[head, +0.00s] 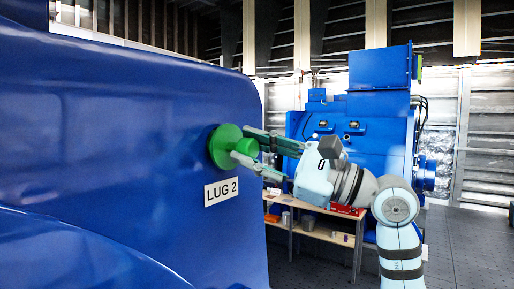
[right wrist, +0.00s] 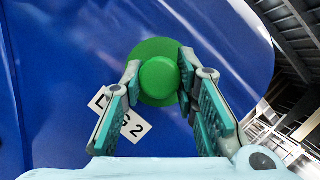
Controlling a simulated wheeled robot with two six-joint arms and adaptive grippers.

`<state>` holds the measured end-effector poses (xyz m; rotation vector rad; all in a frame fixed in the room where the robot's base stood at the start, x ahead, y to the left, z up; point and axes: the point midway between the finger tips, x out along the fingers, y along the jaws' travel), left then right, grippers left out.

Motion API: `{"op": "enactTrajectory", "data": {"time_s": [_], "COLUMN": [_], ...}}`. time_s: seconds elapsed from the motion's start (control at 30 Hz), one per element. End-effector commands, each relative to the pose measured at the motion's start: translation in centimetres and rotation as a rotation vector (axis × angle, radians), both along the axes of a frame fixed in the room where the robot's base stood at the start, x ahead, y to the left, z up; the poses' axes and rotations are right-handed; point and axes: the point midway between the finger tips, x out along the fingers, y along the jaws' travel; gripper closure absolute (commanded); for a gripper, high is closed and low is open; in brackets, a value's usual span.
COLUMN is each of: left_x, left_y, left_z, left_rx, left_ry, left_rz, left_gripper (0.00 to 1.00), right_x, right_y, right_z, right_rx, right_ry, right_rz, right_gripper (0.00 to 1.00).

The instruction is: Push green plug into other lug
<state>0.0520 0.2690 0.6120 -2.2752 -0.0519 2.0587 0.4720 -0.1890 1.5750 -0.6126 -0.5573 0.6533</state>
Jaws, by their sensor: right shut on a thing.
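The green plug (head: 222,150) has a wide round flange and a narrower knob. It is at the blue motor housing (head: 120,130), just above the white LUG 2 label (head: 221,191). My right gripper (head: 243,144) is shut on the knob, with one finger on each side. In the right wrist view the plug (right wrist: 158,79) shows end-on between the fingertips (right wrist: 159,70), its flange towards the blue surface. Whether the flange touches the housing, and the lug hole behind it, are hidden. My left gripper is not in view.
A second blue motor (head: 350,135) stands at the back right. Below it a wooden table (head: 310,233) holds small parts and a red item (head: 345,210). The dark floor (head: 465,245) at the right is clear. The housing fills the left side.

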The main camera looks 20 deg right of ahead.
Motion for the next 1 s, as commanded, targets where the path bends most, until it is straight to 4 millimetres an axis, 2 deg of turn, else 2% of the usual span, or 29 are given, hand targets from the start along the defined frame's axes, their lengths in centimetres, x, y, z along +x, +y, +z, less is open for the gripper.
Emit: {"op": "enactTrajectory", "data": {"time_s": [0.6,0.63,0.77,1.0], "left_x": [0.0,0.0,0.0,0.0], "left_y": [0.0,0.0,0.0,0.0], "left_z": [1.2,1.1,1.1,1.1], "left_rx": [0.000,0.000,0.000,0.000], "left_ry": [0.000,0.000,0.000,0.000], "left_rz": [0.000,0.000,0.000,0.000], "left_gripper": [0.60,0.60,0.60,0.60], "right_x": [1.3,1.3,1.3,1.3], "right_y": [0.8,0.8,0.8,0.8], "right_z": [0.1,0.1,0.0,0.0], "right_rx": [0.000,0.000,0.000,-0.001], "right_ry": [-0.002,-0.002,-0.002,-0.001], "right_rz": [0.000,0.000,0.000,0.000], "right_gripper": [1.00,0.69,0.49,0.49]}}
